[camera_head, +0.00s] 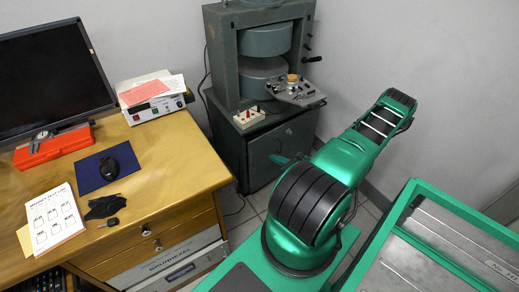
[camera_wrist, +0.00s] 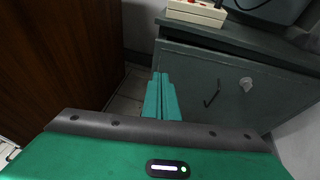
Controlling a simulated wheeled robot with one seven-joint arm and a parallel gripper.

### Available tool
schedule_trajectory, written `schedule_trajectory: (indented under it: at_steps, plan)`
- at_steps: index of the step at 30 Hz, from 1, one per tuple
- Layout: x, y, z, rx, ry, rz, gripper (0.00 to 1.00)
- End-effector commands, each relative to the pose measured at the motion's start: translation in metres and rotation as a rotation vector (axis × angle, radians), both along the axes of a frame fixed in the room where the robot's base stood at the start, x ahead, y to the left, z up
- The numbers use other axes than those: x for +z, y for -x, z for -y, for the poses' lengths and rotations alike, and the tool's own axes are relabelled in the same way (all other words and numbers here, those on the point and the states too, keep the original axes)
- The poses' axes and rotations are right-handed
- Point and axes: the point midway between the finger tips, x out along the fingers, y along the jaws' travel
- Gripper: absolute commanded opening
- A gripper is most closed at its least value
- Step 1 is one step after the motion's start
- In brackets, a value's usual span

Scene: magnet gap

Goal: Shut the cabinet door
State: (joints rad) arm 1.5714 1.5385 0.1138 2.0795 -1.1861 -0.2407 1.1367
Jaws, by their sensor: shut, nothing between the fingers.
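The grey-green cabinet (camera_head: 231,140) stands on the floor against the wall, under the magnet. Its door (camera_head: 292,139) faces front, partly hidden by my arm in the head view. In the wrist view the door (camera_wrist: 260,108) fills the right side, with a dark handle (camera_wrist: 211,93) and a light lock plate (camera_wrist: 246,84). I cannot tell whether the door sits flush. My gripper (camera_wrist: 161,76) is shut and empty, its teal fingers pointing at the door's left edge.
A wooden desk (camera_head: 178,150) with drawers stands at left, carrying a monitor, a power supply and papers. The magnet (camera_head: 263,41) stands on the cabinet, with a small switch box (camera_head: 249,117). A green-framed cart (camera_head: 410,192) is at right. A narrow floor gap lies between desk and cabinet.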

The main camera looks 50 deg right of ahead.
Motion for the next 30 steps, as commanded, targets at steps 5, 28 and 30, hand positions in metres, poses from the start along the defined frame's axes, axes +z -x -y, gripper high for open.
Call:
schedule_trajectory:
  at_steps: [5, 28, 30]
  plan:
    - [-0.003, 0.012, 0.005, -0.092, -0.007, 0.039, 0.00]
    - [-0.032, -0.094, 0.021, -0.098, -0.003, 0.044, 0.00]
    - [-0.032, -0.103, 0.023, -0.100, -0.004, 0.044, 0.00]
